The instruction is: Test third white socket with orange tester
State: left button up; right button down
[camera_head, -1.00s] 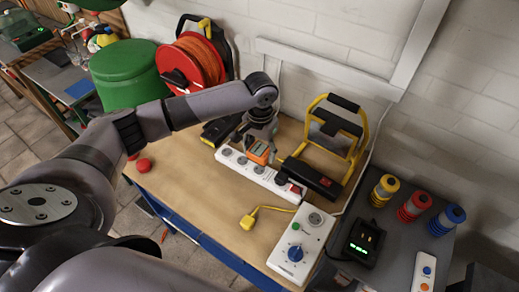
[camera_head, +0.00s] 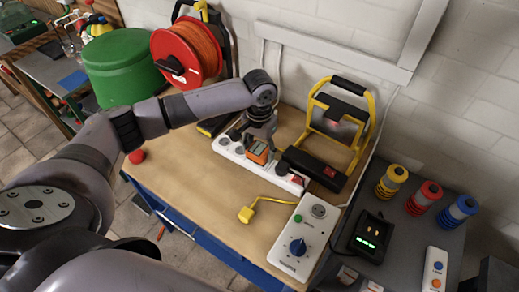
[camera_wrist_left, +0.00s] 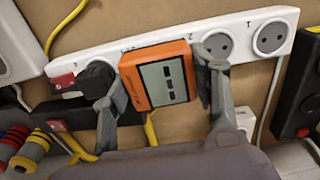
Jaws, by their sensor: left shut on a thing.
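The orange tester (camera_head: 258,152) has a grey screen with dark dashes, clear in the left wrist view (camera_wrist_left: 158,75). My left gripper (camera_head: 262,138) is shut on it, with one finger on each side in the left wrist view (camera_wrist_left: 155,88). The white socket strip (camera_head: 228,152) lies on the wooden bench. The tester sits over the middle of the strip and hides the socket behind it. Open round sockets show to its right in the left wrist view (camera_wrist_left: 217,46). I cannot tell whether its pins are in a socket. My right gripper is not in view.
A black plug and red switch sit at the strip's near end. A yellow plug (camera_head: 246,214), a white control box (camera_head: 304,236) with a blue knob, and a yellow work light (camera_head: 366,125) are close by. A red cable reel (camera_head: 187,52) stands behind. The bench front is clear.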

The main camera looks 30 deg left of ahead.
pick_arm(q)
jog(key=shift+f, duration=0.3)
jog(key=shift+r, duration=0.1)
dwell(0.5)
jog(key=shift+p, duration=0.6)
dwell(0.7)
jog(key=shift+p, duration=0.65)
dwell(0.5)
jog(key=shift+p, duration=0.6)
jog(key=shift+f, duration=0.6)
